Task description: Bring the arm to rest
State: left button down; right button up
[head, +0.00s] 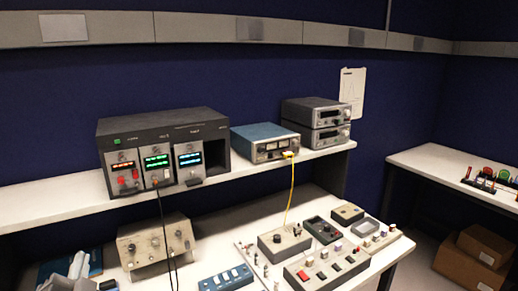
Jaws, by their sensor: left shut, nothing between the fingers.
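Most of my left arm is out of the picture. My right gripper is not in view.
A white bench (235,222) carries a beige instrument box (155,243), a blue switch box (225,279) and several grey control boxes. The shelf above holds a dark rack (163,128), a blue meter unit (264,143) and stacked grey units (316,123). Cardboard boxes (473,257) stand at right.

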pick_arm(q)
jog(key=s+f+n+g+h, duration=0.15)
jog(key=s+f+g, duration=0.25)
jog(key=f, duration=0.4)
jog(key=s+f+n+g, duration=0.25)
jog(key=s+f, duration=0.25)
jog(key=f, duration=0.3)
jog(key=s+d+f+n+g+h, duration=0.1)
jog(key=s+d+f+g+h, duration=0.2)
jog(key=s+f, duration=0.4)
jog(key=s+d+f+n+g+h, duration=0.1)
jog(key=s+d+f+n+g, duration=0.3)
jog(key=s, duration=0.6)
notch_tip(320, 180, down, 27)
jog(key=a+m+g+b, duration=0.1)
jog(key=a+m+g, duration=0.1)
jog(key=a, duration=0.1)
jog(key=s+d+f+g+b, duration=0.1)
jog(key=s+f, duration=1.3)
jog(key=f, duration=0.2)
jog(key=shift+d+f+h+b, duration=0.2)
jog(key=shift+d+h+b, duration=0.15)
jog(key=shift+h, duration=0.1)
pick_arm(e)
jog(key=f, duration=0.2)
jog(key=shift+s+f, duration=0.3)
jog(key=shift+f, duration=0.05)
